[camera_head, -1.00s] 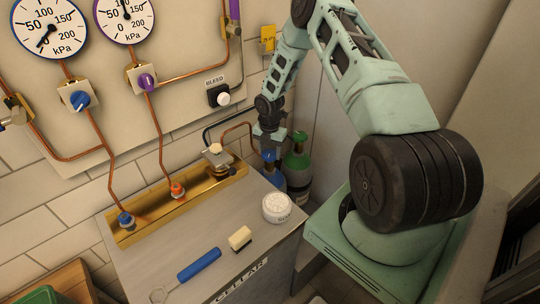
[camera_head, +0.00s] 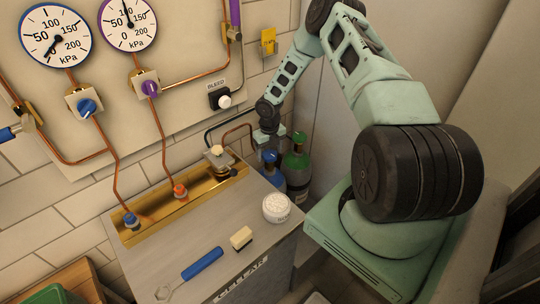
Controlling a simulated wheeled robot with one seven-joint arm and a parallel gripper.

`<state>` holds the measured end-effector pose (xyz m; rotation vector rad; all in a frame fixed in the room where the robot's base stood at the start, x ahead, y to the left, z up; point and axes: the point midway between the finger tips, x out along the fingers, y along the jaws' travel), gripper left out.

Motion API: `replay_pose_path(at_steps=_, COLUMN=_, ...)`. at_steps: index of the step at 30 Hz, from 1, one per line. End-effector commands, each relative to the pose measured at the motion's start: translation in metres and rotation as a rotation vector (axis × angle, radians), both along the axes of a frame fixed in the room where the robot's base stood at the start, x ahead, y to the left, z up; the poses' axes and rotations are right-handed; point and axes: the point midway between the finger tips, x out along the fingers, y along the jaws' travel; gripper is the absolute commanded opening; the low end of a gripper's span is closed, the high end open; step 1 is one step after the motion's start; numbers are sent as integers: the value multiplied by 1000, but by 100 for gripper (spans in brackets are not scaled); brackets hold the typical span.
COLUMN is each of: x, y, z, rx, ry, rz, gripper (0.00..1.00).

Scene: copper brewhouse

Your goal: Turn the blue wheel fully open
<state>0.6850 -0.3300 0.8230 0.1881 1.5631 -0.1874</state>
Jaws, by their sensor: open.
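A gas bottle with a blue top (camera_head: 270,157) stands in the corner behind the metal cabinet; this top looks like the blue wheel, but it is small and partly covered. My gripper (camera_head: 269,147) is over it, pointing down, with its jaws open. I cannot tell whether the fingers touch the top or stand around it. A blue knob (camera_head: 87,107) is on the wall panel under the left gauge (camera_head: 56,37), whose needle points low and left. A blue-collared fitting (camera_head: 130,220) sits at the left end of the brass tray (camera_head: 150,232).
A green-topped bottle (camera_head: 299,140) stands close beside the blue one. The cabinet top (camera_head: 200,240) holds a blue-handled wrench (camera_head: 202,263), a cream block (camera_head: 241,238) and a white round tin (camera_head: 276,208). Copper pipes run down the wall. The wall is close behind the bottles.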

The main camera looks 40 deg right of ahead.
Motion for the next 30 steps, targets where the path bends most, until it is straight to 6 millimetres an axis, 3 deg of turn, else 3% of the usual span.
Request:
replay_pose_path(at_steps=15, x=0, y=0, z=57, rx=0, ry=0, rz=-2, gripper=71)
replay_pose_path(at_steps=30, x=1, y=-1, z=66, rx=-1, ry=-3, rz=-2, gripper=71)
